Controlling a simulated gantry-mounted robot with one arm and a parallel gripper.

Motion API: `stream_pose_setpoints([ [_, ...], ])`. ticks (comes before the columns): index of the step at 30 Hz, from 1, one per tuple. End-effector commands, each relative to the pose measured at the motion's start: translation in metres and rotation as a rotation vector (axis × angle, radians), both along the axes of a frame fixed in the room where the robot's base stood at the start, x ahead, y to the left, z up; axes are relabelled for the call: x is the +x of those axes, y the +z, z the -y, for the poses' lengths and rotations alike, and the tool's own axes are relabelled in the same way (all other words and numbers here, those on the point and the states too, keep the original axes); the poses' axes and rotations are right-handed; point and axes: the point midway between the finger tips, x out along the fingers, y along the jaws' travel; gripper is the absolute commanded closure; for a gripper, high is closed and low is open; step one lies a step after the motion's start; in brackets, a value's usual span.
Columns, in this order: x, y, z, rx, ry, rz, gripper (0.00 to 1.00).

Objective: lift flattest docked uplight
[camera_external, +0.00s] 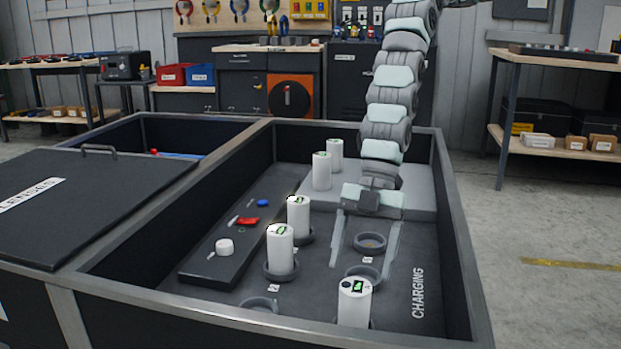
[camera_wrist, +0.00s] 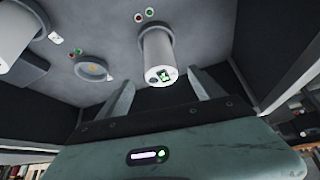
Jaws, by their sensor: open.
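Several white cylindrical uplights with small green displays on top stand in the dark tote. One is at the front right (camera_external: 354,308), and two stand in round docks at centre: a nearer one (camera_external: 280,252) and a farther one (camera_external: 298,220). Two more, at the back (camera_external: 322,172) and (camera_external: 335,148), stand on a raised grey block. My gripper (camera_external: 361,272) points down, open and empty, just behind the front-right uplight. In the wrist view an uplight (camera_wrist: 156,52) appears between and beyond my fingers (camera_wrist: 161,90), with a visible gap. The charge levels are too small to compare.
An empty dock ring (camera_external: 370,242) lies near my fingers, another (camera_external: 259,304) at front left. A dark tray (camera_external: 212,262) holds a white puck, a red piece and a blue piece. The tote's walls (camera_external: 463,240) and a lid (camera_external: 90,195) at left bound the space.

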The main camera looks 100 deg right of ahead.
Motion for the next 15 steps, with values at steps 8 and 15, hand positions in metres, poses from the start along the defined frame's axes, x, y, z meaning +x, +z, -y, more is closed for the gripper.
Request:
stream_pose_setpoints([
  [8,0.008,-0.036,-0.018,0.006,0.001,-0.003,0.23],
  [15,0.015,-0.048,-0.021,-0.001,-0.001,-0.001,0.23],
])
